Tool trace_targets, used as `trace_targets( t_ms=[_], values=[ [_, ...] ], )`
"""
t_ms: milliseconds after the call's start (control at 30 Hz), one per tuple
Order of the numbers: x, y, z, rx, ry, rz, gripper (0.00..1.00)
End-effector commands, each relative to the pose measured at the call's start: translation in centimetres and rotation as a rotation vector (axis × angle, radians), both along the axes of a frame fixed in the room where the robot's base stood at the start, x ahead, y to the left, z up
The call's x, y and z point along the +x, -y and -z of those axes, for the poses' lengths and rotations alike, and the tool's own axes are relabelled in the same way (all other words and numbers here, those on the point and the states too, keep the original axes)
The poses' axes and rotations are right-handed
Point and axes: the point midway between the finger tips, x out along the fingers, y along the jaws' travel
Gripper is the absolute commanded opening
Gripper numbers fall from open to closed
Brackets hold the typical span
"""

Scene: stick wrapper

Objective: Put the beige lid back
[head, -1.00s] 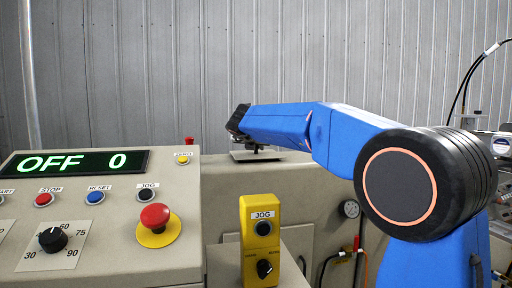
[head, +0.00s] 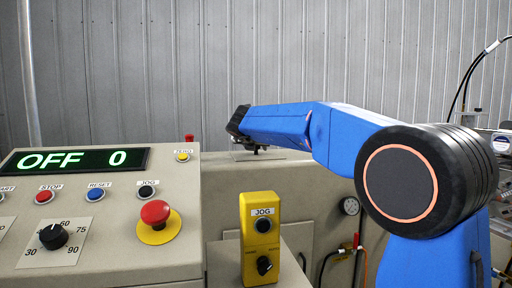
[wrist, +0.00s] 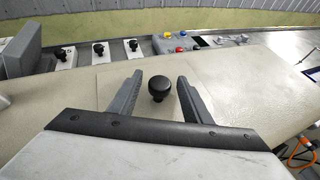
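The beige lid (wrist: 160,68) lies in the beige machine top, and its outline looks about flush with the surface around it. A round black knob (wrist: 158,89) stands up from it. In the head view the lid (head: 242,156) shows only as a thin outline below my gripper (head: 254,149). In the wrist view my gripper (wrist: 160,80) is open, with one grey finger on each side of the knob. Gaps show between the knob and both fingers. The lid's near part is hidden by the gripper body.
Other plates with black knobs (wrist: 98,48) lie at the back left in the wrist view. A control panel (head: 100,235) with buttons stands at left in the head view. A yellow JOG box (head: 262,238) stands in front. A corrugated wall rises behind.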

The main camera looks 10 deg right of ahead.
Motion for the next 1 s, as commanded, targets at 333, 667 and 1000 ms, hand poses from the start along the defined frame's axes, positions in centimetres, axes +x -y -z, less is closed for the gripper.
trace_targets(
  t_ms=[333, 667, 1000],
  values=[
    [0.0, 0.0, -0.8, 0.001, 0.000, 0.000, 0.44],
    [-4.6, -1.8, -3.5, 0.000, 0.001, -0.002, 0.44],
    [-9.2, -3.6, -5.6, 0.000, 0.000, -0.001, 0.44]
  ],
)
